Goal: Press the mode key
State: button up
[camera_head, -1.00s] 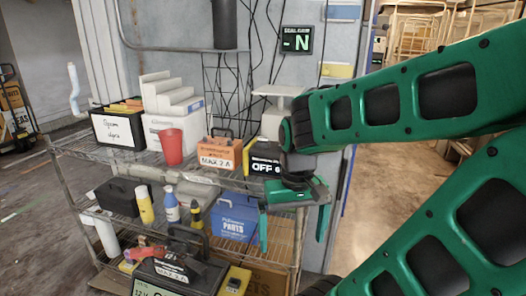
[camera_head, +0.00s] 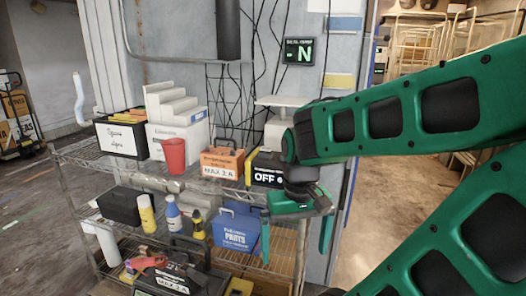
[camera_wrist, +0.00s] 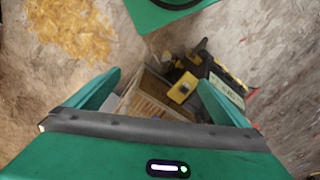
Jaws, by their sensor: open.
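No key marked as a mode key can be made out. A dark wall display (camera_head: 299,51) shows a green "N" above the shelf; the small text over it is hard to read. A black box labelled "OFF" (camera_head: 266,170) sits at the right end of the upper shelf, partly hidden by my wrist. A pale scale-like stand (camera_head: 284,102) is behind it, partly covered by my arm. My gripper (camera_head: 296,236) is open and empty, fingers pointing down, in front of the shelf's right end. Its fingers also show in the wrist view (camera_wrist: 158,82).
A wire shelf (camera_head: 76,153) carries a red cup (camera_head: 173,156), an orange box labelled "MAX 2 A" (camera_head: 222,162) and a white stepped box (camera_head: 174,137). A blue parts box (camera_head: 236,226) and bottles stand lower. Open floor (camera_head: 395,215) lies to the right.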

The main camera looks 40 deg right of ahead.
grip_shut()
dwell(0.3)
dwell(1.4)
